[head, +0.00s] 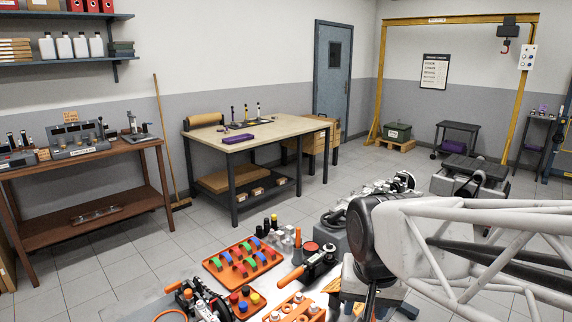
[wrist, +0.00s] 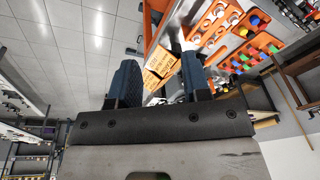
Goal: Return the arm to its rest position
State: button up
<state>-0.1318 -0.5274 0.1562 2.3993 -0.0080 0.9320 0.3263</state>
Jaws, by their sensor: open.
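My gripper (wrist: 160,64) shows in the wrist view with its two dark fingers apart and nothing held between them. Past the fingers are yellow-orange labelled boxes (wrist: 160,62); I cannot tell how far off they are. In the head view my arm reaches in from the right edge across the lower right, over the near workbench. The fingers cannot be made out there.
An orange tray (head: 211,268) with coloured pieces lies on the near bench, beside tools and engine parts. A wooden-topped table (head: 283,128) stands behind, a brown shelf table (head: 100,158) at left, and a yellow gantry (head: 383,80) at the back right.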

jog(key=s+d+n, duration=0.2)
jog(key=s+d, duration=0.3)
jog(key=s, duration=0.1)
jog(key=shift+s+f+t, duration=0.2)
jog(key=shift+s+t, duration=0.1)
jog(key=shift+s, duration=0.1)
